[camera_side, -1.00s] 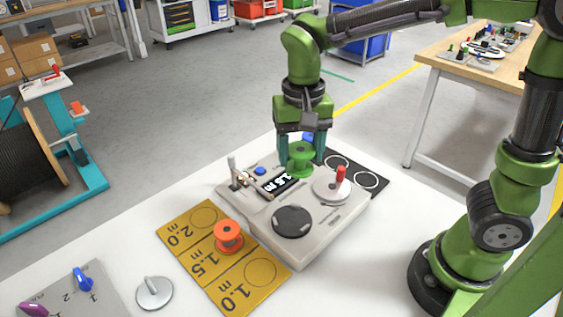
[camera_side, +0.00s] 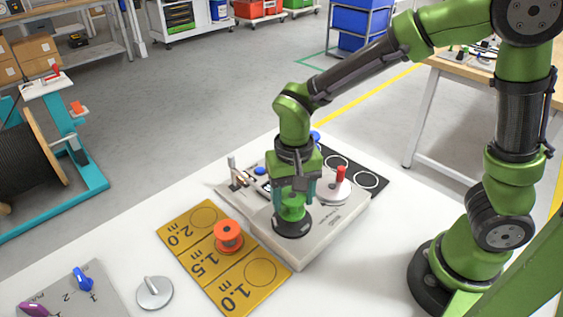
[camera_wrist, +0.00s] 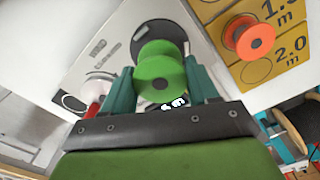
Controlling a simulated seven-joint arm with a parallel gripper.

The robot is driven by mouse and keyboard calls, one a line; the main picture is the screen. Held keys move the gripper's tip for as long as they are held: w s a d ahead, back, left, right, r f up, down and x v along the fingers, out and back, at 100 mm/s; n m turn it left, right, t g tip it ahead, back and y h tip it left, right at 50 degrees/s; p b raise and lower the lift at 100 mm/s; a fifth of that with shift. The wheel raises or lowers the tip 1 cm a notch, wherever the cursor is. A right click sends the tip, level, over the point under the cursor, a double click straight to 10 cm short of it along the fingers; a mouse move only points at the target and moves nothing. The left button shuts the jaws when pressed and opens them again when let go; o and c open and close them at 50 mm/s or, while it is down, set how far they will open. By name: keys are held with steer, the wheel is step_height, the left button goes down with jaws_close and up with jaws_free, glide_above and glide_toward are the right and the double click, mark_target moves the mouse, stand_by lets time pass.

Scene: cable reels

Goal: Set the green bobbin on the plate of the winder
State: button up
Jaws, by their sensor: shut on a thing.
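The green bobbin (camera_side: 291,211) is between the fingers of my gripper (camera_side: 293,204), upright over the black round plate (camera_side: 292,229) of the grey winder (camera_side: 325,232). In the wrist view the bobbin (camera_wrist: 160,66) sits between the two teal fingertips (camera_wrist: 162,88), with the black plate (camera_wrist: 160,29) partly hidden behind it. My gripper is shut on the bobbin. The bobbin is very low over the plate; I cannot tell whether its underside touches.
An orange bobbin (camera_side: 228,235) stands on the yellow length board (camera_side: 247,283) left of the winder. A red-handled crank disc (camera_side: 334,190) is at the winder's right. A grey knob (camera_side: 154,292) lies at the front left. A black mat with rings (camera_side: 367,180) is behind.

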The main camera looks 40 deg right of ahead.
stand_by(0.3)
steer(key=shift+f, duration=1.25)
steer(key=o, duration=1.1)
steer(key=shift+o, duration=0.2)
steer(key=shift+r, duration=0.1)
step_height(320, 180, up, 8)
steer(key=shift+f, duration=0.1)
